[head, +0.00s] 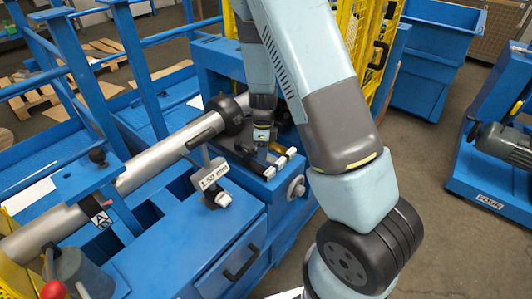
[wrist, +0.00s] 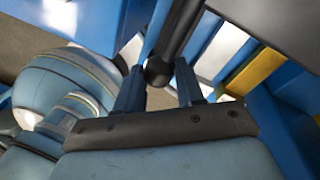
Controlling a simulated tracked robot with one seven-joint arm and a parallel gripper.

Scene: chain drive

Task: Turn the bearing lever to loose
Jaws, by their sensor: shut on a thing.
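In the wrist view the bearing lever (wrist: 180,30) is a dark rod ending in a black ball knob (wrist: 158,72). The knob sits between the two blue fingers of my gripper (wrist: 158,84), which is shut on it. The lever's knob is hidden there behind my gripper and arm. I cannot read any loose or tight marking for the lever.
Two white-ended handles (head: 290,152) stick out just right of my gripper. A "1.50 mm" display (head: 213,177) stands to the left and nearer. A silver shaft (head: 150,172) with a black end runs across the left. A yellow mesh guard (head: 352,30) stands behind my arm.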

